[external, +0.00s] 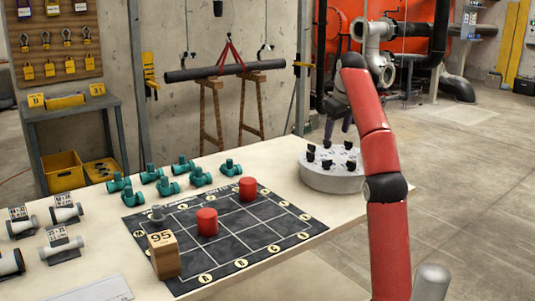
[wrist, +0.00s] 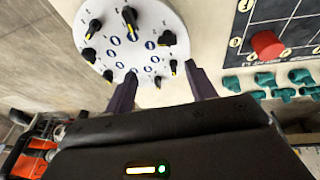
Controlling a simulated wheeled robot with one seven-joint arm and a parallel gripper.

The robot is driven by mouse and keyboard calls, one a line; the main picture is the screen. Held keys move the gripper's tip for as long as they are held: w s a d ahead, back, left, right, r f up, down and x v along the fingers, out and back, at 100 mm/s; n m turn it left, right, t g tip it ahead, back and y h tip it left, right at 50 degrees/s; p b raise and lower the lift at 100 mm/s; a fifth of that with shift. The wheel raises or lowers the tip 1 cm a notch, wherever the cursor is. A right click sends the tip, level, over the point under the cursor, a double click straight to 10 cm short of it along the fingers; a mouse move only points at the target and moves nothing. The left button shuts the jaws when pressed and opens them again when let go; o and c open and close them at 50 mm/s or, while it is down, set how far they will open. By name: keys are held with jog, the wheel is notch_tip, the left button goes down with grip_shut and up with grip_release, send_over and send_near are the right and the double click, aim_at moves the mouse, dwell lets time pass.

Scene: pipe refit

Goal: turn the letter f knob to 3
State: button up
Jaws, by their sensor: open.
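A round grey-white panel (external: 331,178) stands on the right end of the table. It carries a ring of several black knobs, and in the wrist view the panel (wrist: 126,50) shows yellow pointer marks on them and small blue round labels. The letters and numbers are too small to read, so I cannot tell which knob is f. My gripper (wrist: 157,80) is open, its two dark fingers apart at the panel's near edge. A black knob (wrist: 157,82) shows between the fingertips, and another (wrist: 173,67) is close to the right finger. In the external view my arm partly hides the gripper, above the panel.
A black grid mat (external: 255,232) with red cylinders (external: 207,222) lies left of the panel. A wooden block marked 95 (external: 163,255) stands at its corner. Several teal valves (external: 201,177) line the mat's back. White pipe fittings (external: 66,213) stand at the left.

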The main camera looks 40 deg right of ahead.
notch_tip(320, 180, up, 2)
jog(key=m+t+y, duration=0.1)
send_near(328, 161)
jog(key=shift+w, duration=0.5)
jog(key=b+x, duration=0.1)
jog(key=x, duration=0.3)
jog(key=b+x, duration=0.1)
jog(key=x, duration=0.3)
jog(key=shift+s+d+f, duration=0.1)
jog(key=shift+d+f, duration=0.05)
jog(key=shift+f, duration=0.15)
jog(key=shift+c, duration=0.3)
jog(key=c, duration=0.9)
